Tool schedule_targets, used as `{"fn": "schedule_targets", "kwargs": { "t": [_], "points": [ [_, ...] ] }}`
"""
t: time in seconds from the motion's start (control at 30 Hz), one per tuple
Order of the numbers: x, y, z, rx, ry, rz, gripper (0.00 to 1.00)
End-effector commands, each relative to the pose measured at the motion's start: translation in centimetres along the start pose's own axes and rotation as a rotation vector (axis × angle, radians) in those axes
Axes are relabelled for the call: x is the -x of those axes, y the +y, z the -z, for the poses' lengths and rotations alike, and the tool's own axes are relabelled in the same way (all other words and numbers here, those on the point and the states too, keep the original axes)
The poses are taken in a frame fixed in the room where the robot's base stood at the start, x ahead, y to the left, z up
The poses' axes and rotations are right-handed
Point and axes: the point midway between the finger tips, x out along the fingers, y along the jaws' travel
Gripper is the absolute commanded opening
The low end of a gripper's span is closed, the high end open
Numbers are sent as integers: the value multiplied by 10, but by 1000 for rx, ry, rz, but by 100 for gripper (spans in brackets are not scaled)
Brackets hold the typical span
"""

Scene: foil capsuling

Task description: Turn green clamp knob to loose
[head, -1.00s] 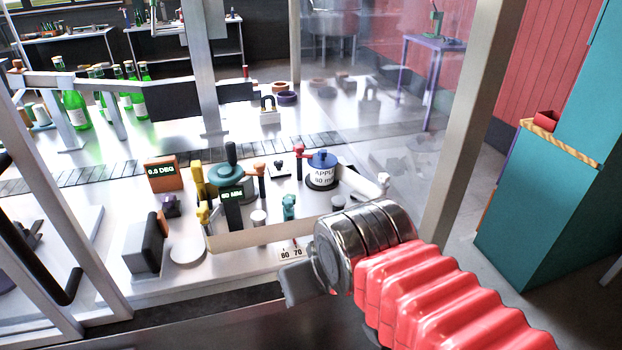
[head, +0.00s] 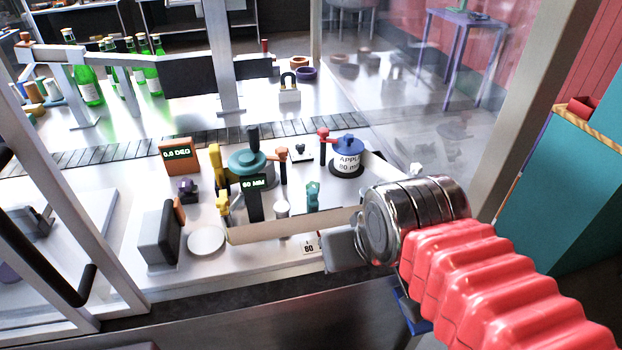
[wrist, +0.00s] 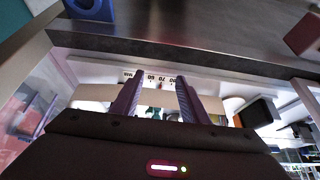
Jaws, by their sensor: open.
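A small green-teal knob (head: 313,196) stands upright on the white bench, behind the pale front rail; I take it for the green clamp knob. Its loose or tight setting cannot be read. My gripper (head: 345,248) is in front of the rail, to the right of and nearer than the knob, and apart from it. In the wrist view my gripper's two purple fingers (wrist: 160,80) are spread, with nothing held between them. Beyond them are the rail and a numbered scale (wrist: 150,78).
A teal round head with a display (head: 247,163), yellow levers (head: 217,165) and an orange-handled post (head: 282,160) crowd behind the rail. A blue-lidded pot (head: 348,155) stands to their right. A grey block (head: 160,230) is at left. A frame post (head: 520,110) rises on the right.

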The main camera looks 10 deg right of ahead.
Motion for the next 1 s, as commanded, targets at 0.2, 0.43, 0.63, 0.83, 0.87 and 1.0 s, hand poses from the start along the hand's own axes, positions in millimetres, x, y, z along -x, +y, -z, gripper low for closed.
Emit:
{"fn": "schedule_targets", "kwargs": {
  "t": [0.2, 0.43, 0.63, 0.83, 0.87, 1.0],
  "points": [
    [6, 6, 21, -60, -32, -2, 46],
    [15, 6, 63, -183, -97, -11, 46],
    [17, 6, 102, -295, -155, -25, 46],
    [15, 5, 139, -407, -213, -46, 46],
    [14, 5, 145, -423, -220, -49, 46],
    [9, 5, 170, -501, -260, -69, 46]
  ]
}}
